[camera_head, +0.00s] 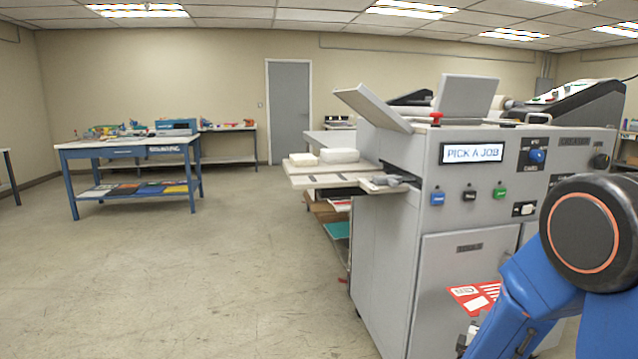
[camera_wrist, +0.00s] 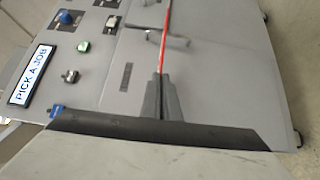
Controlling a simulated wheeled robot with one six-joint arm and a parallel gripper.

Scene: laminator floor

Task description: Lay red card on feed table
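The red card (camera_head: 468,300) with white print shows low in front of the grey machine's cabinet door in the head view. In the wrist view the red card (camera_wrist: 165,40) is seen edge-on as a thin red strip between my fingers. My gripper (camera_wrist: 161,78) is shut on it, away from the feed table. In the head view my blue arm hides most of the gripper and part of the card. What looks like the feed table (camera_head: 335,181), a pale ledge, juts from the machine's left side and bears white stacks at its back.
The machine's panel has a "PICK A JOB" screen (camera_head: 472,153) and several coloured buttons. Shelves with red and teal sheets (camera_head: 338,230) sit under the ledge. A blue workbench (camera_head: 128,150) stands far left. The floor (camera_head: 220,270) left of the machine is clear.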

